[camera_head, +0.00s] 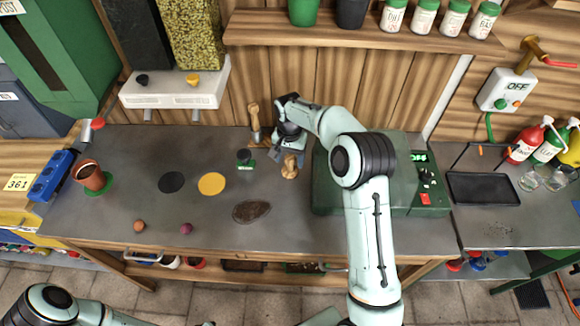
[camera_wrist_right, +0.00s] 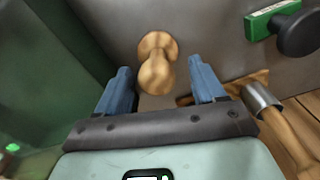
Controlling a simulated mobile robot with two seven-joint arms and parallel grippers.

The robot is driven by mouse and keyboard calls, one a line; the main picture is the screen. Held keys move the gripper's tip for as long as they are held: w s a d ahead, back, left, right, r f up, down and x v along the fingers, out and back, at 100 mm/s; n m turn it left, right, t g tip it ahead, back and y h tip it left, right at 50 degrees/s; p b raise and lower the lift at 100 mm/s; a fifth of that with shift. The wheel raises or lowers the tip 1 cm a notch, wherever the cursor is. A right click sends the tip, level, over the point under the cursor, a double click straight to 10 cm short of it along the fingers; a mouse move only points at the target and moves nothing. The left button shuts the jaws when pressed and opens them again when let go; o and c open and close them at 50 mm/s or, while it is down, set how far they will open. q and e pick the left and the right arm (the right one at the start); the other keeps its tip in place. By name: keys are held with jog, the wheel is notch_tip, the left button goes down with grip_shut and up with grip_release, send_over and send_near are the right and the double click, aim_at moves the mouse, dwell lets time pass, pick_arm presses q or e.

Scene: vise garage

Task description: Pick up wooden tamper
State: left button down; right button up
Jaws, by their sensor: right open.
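The wooden tamper (camera_head: 290,168) is a small, light-brown turned piece with a rounded knob. It stands on the grey workbench (camera_head: 325,240), left of the green machine. In the right wrist view the tamper (camera_wrist_right: 157,65) shows just ahead of and between the two blue fingers. My right gripper (camera_head: 288,152) is open and reaches down just behind the tamper; its fingers (camera_wrist_right: 160,80) have a gap on both sides of the knob. I cannot tell whether either finger touches it. My left arm shows only at the bottom left, and its gripper is not in view.
A black-knobbed tool with a green block (camera_head: 245,158) stands close left of the gripper. A wooden-handled tool (camera_head: 254,125) is behind it. The green machine (camera_head: 425,165) is close on the right.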

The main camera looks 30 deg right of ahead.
aim_at(290, 164)
notch_tip(290, 164, down, 3)
jog(key=shift+s+f, duration=0.15)
jog(key=c, duration=1.2)
jog(key=shift+o, duration=0.2)
notch_tip(290, 164, up, 10)
jog(key=shift+r+p, duration=0.1)
jog(key=shift+p, duration=0.2)
